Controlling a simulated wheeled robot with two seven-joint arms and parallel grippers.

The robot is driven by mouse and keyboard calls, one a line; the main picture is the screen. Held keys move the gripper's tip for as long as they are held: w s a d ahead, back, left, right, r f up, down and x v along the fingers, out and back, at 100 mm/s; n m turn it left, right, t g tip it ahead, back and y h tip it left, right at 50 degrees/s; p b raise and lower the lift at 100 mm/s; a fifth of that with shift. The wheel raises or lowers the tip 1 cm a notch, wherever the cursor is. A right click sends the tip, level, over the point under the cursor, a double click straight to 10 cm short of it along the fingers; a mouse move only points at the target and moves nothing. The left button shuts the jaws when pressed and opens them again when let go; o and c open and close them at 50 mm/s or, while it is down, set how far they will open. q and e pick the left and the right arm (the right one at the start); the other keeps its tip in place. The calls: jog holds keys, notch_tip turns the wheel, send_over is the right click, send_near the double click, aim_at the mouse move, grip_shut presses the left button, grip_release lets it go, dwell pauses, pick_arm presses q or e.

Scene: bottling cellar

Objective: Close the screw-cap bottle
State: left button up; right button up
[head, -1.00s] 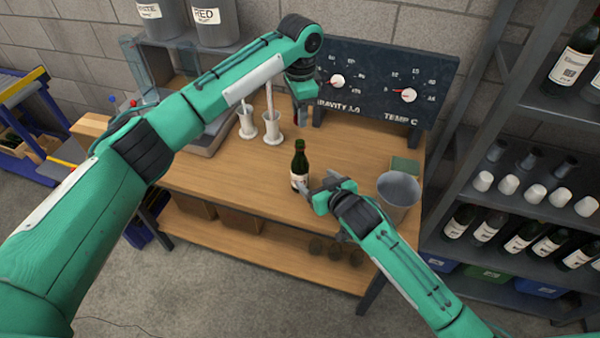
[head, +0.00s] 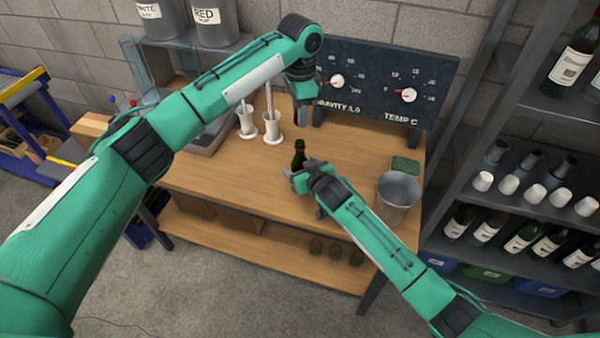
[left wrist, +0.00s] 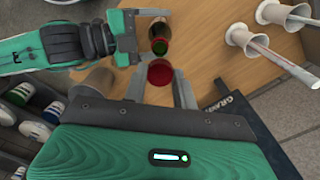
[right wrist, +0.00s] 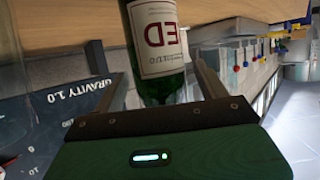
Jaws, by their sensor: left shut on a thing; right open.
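The green bottle (head: 298,152) stands upright on the wooden bench, its lower part hidden by my right gripper in the head view. My right gripper (head: 294,180) is open at the bottle. In the right wrist view the labelled bottle (right wrist: 158,40) is between its spread fingers. My left gripper (head: 302,118) is above and slightly behind the bottle, pointing down. In the left wrist view it is shut on a red cap (left wrist: 159,73), which is apart from the bottle (left wrist: 160,38).
A grey bucket (head: 398,192) and a green pad (head: 405,165) are right of the bottle. White stands (head: 271,130) are at its back left. The gauge board (head: 385,85) rises behind. A bottle rack (head: 520,110) stands at the right. The bench front left is clear.

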jog(key=shift+w+a+f, duration=0.3)
jog(key=shift+w, duration=0.25)
jog(key=c, duration=1.4)
pick_arm(q)
jog(key=shift+f, duration=2.5)
pick_arm(e)
jog(key=shift+c, duration=0.2)
pick_arm(q)
jog(key=shift+f, duration=0.1)
jog(key=shift+f, duration=0.8)
jog(key=shift+f, duration=0.55)
